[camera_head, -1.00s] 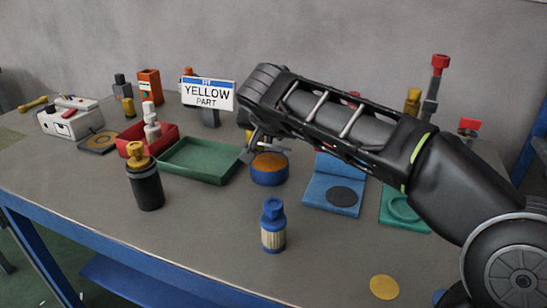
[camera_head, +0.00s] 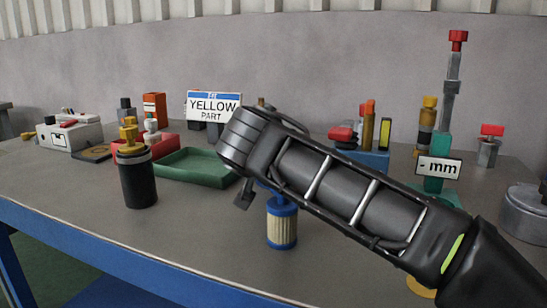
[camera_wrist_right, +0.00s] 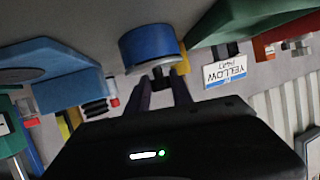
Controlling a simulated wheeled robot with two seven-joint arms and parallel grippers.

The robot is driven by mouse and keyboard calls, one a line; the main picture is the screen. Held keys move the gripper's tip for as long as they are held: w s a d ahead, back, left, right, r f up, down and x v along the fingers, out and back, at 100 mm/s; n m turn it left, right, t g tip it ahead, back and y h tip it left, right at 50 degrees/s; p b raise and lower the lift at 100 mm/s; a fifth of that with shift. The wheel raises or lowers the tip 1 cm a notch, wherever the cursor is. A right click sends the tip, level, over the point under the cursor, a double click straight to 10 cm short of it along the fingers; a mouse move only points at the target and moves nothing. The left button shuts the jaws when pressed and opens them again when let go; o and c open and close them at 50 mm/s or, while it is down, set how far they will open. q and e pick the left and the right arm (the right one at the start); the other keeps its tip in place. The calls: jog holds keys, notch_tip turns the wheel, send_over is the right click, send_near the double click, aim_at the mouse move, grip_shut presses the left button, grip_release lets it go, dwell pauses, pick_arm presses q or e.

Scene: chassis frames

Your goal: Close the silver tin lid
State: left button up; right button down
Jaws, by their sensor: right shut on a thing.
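A round grey metal tin (camera_head: 525,212) stands at the right edge of the head view, cut off by the frame. A grey part shows on its top, but I cannot tell how its lid sits. My right gripper (camera_head: 243,195) points down over the middle of the table, away from the tin. My left gripper is not in view.
A blue-capped ribbed cylinder (camera_head: 281,228) stands partly behind my right arm. A black bottle (camera_head: 138,183), green tray (camera_head: 190,170) and YELLOW PART sign (camera_head: 213,105) are to the left. A "- mm" sign (camera_head: 438,168) stands beyond the forearm. The front left table is clear.

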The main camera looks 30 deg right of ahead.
jog(key=shift+f, duration=0.4)
jog(key=c, duration=1.1)
grip_release()
jog(key=shift+r, duration=0.1)
jog(key=shift+c, duration=0.2)
jog(key=shift+r, duration=0.1)
jog(key=p+v, duration=0.2)
jog(key=v, duration=0.5)
jog(key=shift+s+a+r, duration=0.15)
jog(key=shift+s+a, duration=0.05)
jog(key=shift+s, duration=0.05)
